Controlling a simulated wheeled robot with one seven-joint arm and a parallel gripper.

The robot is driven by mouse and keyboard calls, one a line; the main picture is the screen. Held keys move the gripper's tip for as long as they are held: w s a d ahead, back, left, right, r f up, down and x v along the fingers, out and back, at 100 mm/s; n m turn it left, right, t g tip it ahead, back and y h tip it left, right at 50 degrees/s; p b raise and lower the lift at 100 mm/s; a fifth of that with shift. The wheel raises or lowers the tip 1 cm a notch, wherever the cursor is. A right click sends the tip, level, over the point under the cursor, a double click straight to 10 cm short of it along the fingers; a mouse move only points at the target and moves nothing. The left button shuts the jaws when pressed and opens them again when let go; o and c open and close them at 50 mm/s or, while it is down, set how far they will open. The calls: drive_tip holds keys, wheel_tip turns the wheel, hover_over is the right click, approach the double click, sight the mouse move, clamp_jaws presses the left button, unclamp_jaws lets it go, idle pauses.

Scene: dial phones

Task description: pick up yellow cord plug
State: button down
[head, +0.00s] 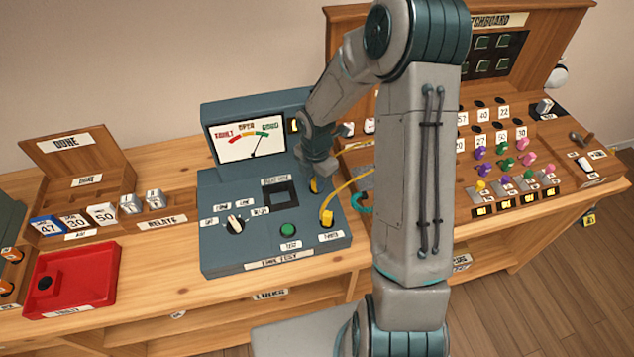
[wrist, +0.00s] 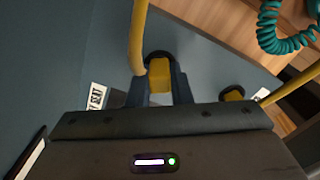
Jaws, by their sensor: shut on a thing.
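My gripper (head: 316,180) is over the blue-grey line test box (head: 219,255), at the yellow plug (head: 314,187) in its upper right part. In the wrist view my gripper (wrist: 160,92) is shut with a finger on each side of the yellow cord plug (wrist: 159,75). A dark ring shows right behind the plug's end; I cannot tell whether the plug is still seated in it. A yellow cord (wrist: 138,35) runs up beside it.
The switchboard (head: 575,70) with several coloured plugs stands at right, partly hidden by my arm. A teal coiled cord (wrist: 275,32) lies beside the box. A red tray (head: 95,262) and a wooden rack (head: 118,192) are at left.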

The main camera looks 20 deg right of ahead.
drive_tip(key=shift+r, duration=0.1)
wheel_tip(320, 180, up, 4)
drive_tip(key=shift+w+d+f+b, duration=0.1)
drive_tip(key=shift+b, duration=0.2)
drive_tip(key=s+d+r, duration=0.7)
drive_tip(key=d, duration=0.1)
drive_tip(key=shift+s+d, duration=0.4)
idle(0.4)
